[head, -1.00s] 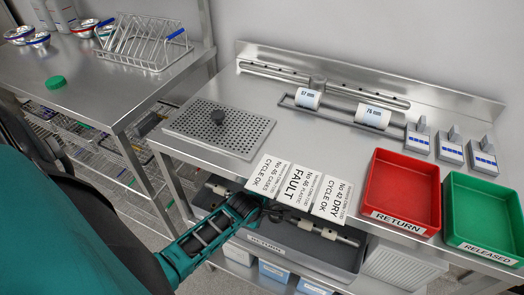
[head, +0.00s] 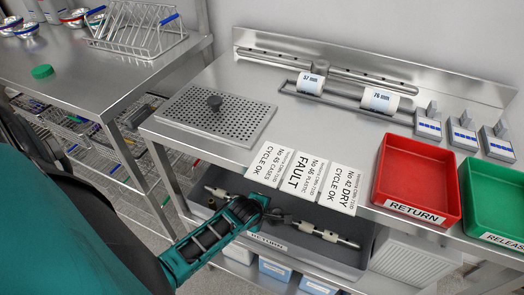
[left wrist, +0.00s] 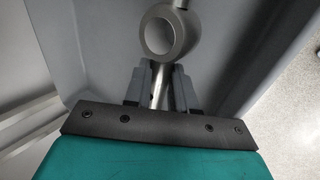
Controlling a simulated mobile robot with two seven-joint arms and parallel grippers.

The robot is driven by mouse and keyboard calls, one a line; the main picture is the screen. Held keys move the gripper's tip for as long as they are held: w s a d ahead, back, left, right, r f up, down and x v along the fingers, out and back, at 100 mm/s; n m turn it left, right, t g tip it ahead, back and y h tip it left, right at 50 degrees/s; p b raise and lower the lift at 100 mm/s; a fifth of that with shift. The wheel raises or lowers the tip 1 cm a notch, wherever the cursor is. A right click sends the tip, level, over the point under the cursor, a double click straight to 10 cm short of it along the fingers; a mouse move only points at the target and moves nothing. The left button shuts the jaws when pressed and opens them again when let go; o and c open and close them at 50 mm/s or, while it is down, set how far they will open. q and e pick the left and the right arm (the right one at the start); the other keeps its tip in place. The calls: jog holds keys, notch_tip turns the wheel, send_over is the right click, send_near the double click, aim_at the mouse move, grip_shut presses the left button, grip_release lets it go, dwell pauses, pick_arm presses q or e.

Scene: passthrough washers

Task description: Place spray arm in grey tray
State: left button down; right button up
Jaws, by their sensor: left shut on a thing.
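My left gripper (head: 277,214) is shut on a thin metal bar, the spray arm (head: 322,233), at the grey tray (head: 365,235) below the counter's front edge. The spray arm is a grey tube with pale pieces near its ends; its middle is partly hidden by my gripper. In the left wrist view the fingers (left wrist: 160,85) close on the bar (left wrist: 160,82), just below a round ring hub (left wrist: 168,38). The tray's grey walls surround it in that view. I cannot tell whether the spray arm touches the tray floor. My right gripper is not in view.
Three cards (head: 310,178) lie along the counter's front edge above the tray. A red tray (head: 417,158) and a green tray (head: 492,205) stand at the right. Blue-labelled bins (head: 273,270) sit below.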

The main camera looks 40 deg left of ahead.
pick_arm(q)
jog(key=shift+s+f, duration=0.1)
jog(key=shift+f, duration=0.15)
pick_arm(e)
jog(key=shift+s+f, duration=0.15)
